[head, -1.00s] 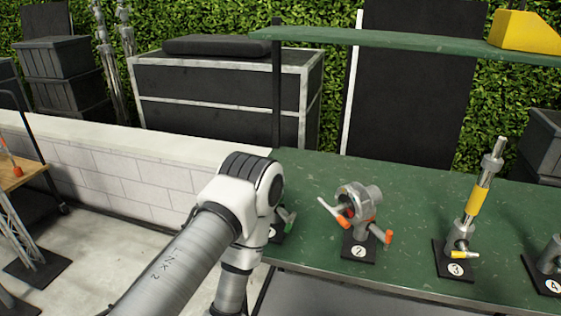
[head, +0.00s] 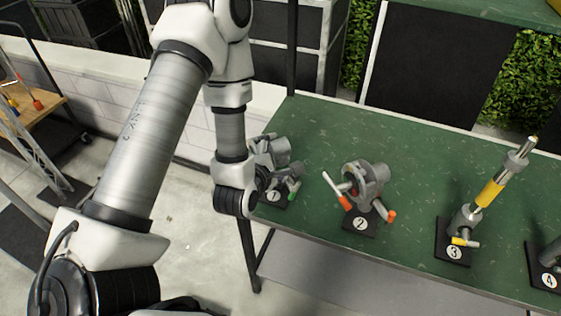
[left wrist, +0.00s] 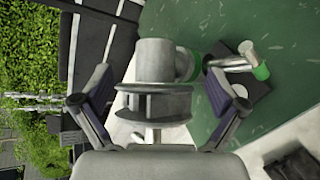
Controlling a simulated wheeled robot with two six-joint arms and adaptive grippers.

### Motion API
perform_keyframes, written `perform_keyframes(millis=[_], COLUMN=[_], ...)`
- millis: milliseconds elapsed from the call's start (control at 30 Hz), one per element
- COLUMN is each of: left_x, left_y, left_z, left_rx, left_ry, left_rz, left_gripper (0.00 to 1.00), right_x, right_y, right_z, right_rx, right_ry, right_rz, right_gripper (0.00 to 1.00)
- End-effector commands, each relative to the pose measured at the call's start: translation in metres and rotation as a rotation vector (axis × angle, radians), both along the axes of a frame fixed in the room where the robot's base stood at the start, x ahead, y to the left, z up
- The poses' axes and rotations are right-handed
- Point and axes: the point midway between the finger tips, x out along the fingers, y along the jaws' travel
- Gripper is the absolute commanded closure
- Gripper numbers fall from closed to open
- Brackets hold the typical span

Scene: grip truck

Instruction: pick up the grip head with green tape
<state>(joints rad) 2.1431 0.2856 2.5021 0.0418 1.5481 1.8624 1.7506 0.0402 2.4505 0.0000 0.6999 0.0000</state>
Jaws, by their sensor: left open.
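The grip head with green tape (head: 292,184) stands on a black base marked 1 at the left end of the green table, partly hidden by my left gripper and wrist in the head view. In the left wrist view the grip head (left wrist: 155,60) shows its grey round body, slotted discs and a handle with a green end. My left gripper (left wrist: 160,104) is open, with one finger on each side of the discs. Gaps show between the fingers and the metal. My right gripper is in neither view.
A grip head with orange ends (head: 366,185) stands on base 2, just right. A yellow-banded post (head: 488,195) stands on base 3, and base 4 (head: 547,270) is at the right edge. A shelf post (head: 292,50) rises behind the table's left end.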

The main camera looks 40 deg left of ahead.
Motion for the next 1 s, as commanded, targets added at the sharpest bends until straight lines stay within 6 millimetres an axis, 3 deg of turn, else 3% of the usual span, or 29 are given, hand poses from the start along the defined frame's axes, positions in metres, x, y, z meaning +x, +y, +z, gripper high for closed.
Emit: perform_keyframes(millis=[33, 100, 133, 267, 467, 733, 767, 1000], left_x=[0.006, 0.02, 0.025, 0.039, 0.04, 0.04, 0.04, 0.038], left_y=[0.0, 0.0, 0.001, 0.005, 0.005, 0.005, 0.005, 0.005], left_z=[-0.011, 0.0, -0.004, -0.013, -0.016, -0.016, -0.016, -0.018], left_rx=[0.001, 0.005, 0.004, 0.001, 0.001, 0.002, 0.002, 0.001], left_ry=[-0.007, -0.001, 0.0, 0.001, 0.001, 0.0, 0.001, 0.007], left_rz=[0.0, -0.002, -0.001, 0.0, -0.001, 0.0, 0.001, 0.001], left_gripper=[0.04, 0.04, 0.04, 0.04, 0.04, 0.96, 1.0, 1.0], right_x=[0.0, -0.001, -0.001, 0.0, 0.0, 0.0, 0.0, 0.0], right_y=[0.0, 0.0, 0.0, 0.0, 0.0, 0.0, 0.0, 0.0], right_z=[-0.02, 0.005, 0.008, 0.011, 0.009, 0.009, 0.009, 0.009], right_rx=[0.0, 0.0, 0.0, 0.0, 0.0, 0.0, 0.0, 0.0], right_ry=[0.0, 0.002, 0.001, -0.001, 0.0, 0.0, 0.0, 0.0], right_rz=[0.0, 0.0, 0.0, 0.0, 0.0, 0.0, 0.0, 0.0], right_gripper=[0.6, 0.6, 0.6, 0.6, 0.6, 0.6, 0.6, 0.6])
